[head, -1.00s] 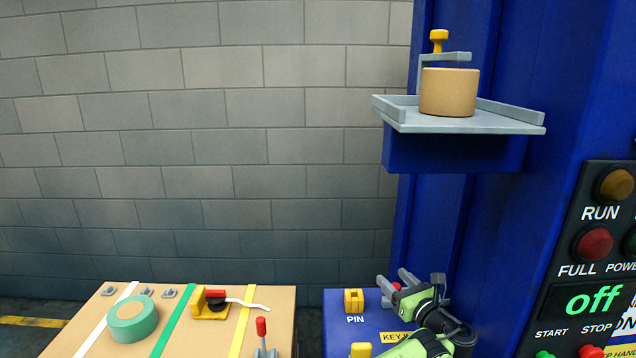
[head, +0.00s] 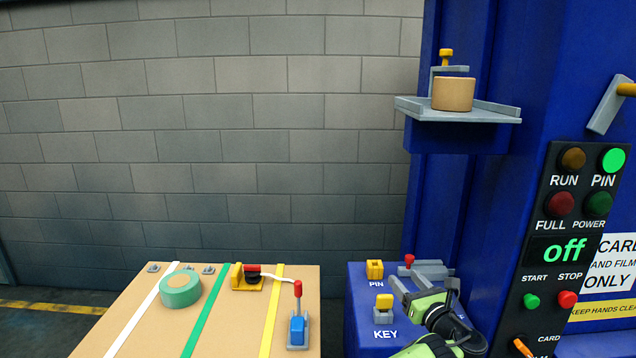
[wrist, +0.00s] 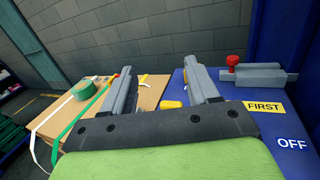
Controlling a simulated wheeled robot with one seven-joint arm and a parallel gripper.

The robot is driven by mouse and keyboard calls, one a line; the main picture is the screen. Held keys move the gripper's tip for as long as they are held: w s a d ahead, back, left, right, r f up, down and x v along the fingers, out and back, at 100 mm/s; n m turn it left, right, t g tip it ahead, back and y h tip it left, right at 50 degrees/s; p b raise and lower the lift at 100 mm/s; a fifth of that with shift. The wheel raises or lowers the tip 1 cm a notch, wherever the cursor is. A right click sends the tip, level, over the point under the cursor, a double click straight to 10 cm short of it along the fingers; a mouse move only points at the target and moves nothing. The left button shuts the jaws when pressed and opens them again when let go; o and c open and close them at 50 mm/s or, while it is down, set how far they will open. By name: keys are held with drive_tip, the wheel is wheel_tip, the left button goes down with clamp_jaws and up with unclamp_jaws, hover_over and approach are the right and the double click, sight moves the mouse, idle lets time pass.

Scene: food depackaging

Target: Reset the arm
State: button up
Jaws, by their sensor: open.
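My gripper (wrist: 158,70) is open, with two grey fingers spread apart and nothing between them. It points forward over the tan table and the blue bench in the wrist view. In the head view my green and black arm shows low at the right, and my gripper (head: 424,287) is over the blue bench, near a grey block with a red knob (head: 409,260).
The tan table (head: 135,325) holds a green tape roll (head: 180,289), a yellow clamp and a red-handled lever (head: 298,290). The blue bench (head: 358,310) carries yellow PIN and KEY pieces. The control panel (head: 550,215) reads "off". A shelf holds a tan cylinder (head: 453,94).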

drive_tip(key=s+d+r+m+g+h+b, duration=0.15)
drive_tip(key=s+d+m+h, duration=0.25)
drive_tip(key=d+m+h, duration=0.7)
drive_tip(key=s+d+r+m+g+h+p, duration=0.1)
drive_tip(key=s+d+r+m+g+h, duration=0.25)
drive_tip(key=d+m, duration=0.9)
drive_tip(key=s+a+f+m+g+y+b, duration=0.1)
drive_tip(key=s+a+m+g+y, duration=0.2)
drive_tip(key=s+a+m, duration=0.5)
drive_tip(key=s+a+f+m+g+y+b, duration=0.1)
drive_tip(key=s+a+m+g+y, duration=0.3)
drive_tip(key=s+a, duration=1.7)
drive_tip(key=s+m+y, duration=0.1)
drive_tip(key=s+m, duration=0.2)
drive_tip(key=s, duration=0.3)
drive_tip(key=shift+s+a+f+m, duration=0.2)
drive_tip(key=shift+s+a+m, duration=0.15)
drive_tip(key=shift+s, duration=0.05)
